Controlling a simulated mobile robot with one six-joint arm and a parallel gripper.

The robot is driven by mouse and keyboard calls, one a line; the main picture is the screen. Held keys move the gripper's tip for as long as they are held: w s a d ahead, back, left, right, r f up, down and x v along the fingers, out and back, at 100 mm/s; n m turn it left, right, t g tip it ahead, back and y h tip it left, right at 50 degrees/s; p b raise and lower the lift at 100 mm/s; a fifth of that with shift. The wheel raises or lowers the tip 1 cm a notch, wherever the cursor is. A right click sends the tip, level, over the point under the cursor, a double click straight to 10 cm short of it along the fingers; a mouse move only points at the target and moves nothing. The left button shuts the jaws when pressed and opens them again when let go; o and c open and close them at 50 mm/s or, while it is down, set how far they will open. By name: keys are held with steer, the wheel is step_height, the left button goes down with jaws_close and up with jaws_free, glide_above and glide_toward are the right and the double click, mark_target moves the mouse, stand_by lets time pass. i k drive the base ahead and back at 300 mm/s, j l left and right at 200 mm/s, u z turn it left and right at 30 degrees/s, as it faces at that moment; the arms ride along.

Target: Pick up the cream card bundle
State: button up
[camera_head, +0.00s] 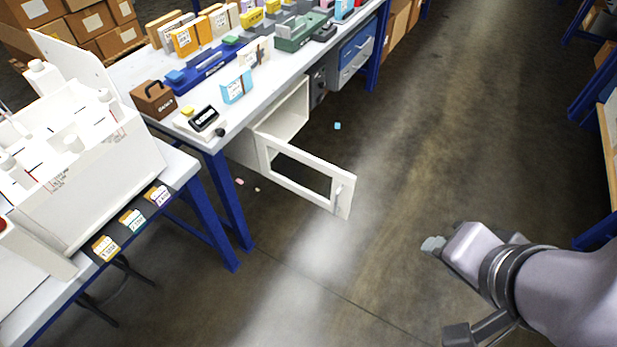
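A cream card bundle (255,51) with a brownish mark appears to stand upright on the white-topped workbench (262,92). It is behind a light-blue and white bundle (237,87) and to the right of a long blue device (205,68). It is small in view, so its label is not readable. My gripper (433,243) is at the lower right, over the floor and well away from the bench. Its grey fingertips are small and seen at an angle, so their opening is unclear. Nothing is visible in it.
An open white cabinet door (308,184) juts out below the bench into the aisle. A white plotter-like machine (95,195) stands on a nearer table at left. A brown box (153,100) and a black device (204,118) sit near the bench end. The floor aisle is mostly clear.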

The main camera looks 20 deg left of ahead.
mark_target(256, 53)
steer(key=u, duration=1.3)
